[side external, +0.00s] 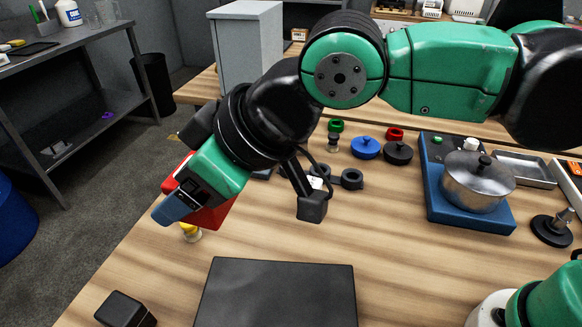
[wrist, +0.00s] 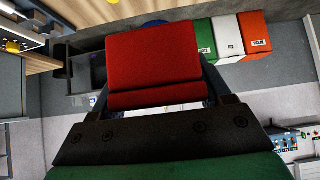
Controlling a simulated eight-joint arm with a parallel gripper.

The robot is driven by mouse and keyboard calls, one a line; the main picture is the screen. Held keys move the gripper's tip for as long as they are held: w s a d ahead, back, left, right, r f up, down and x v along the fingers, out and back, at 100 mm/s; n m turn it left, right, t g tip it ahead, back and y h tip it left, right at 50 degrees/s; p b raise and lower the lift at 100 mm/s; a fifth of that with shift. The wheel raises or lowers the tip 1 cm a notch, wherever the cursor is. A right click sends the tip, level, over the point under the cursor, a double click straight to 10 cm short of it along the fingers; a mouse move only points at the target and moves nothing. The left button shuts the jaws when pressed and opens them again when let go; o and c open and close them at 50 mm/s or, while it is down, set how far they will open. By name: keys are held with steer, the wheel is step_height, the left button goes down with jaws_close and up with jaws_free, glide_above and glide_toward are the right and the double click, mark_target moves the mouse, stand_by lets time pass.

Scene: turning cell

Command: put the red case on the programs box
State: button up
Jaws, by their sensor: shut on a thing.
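The red case (wrist: 153,55) fills the upper middle of the wrist view, between the dark fingers of my gripper (wrist: 155,88). My gripper is shut on it. In the side view the red case (side external: 212,216) shows partly behind the end of my arm, held above the left part of the wooden table. Much of it is hidden there. I cannot make out a label for the programs box. A dark flat rectangular thing (side external: 275,293) lies at the table's front, below and right of the case; I cannot tell whether it is that box.
A yellow-topped piece (side external: 190,231) stands just below the case. A small black block (side external: 125,309) is at the front left. A pot (side external: 477,181) sits on a blue-based unit (side external: 465,213) at the right. Bare table lies between the dark flat thing and this unit.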

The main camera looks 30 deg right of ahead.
mark_target(226, 283)
step_height(226, 283, down, 16)
steer(key=shift+r, duration=0.2)
stand_by(0.4)
steer(key=shift+f, duration=0.15)
steer(key=o, duration=1.4)
steer(key=shift+c, duration=0.2)
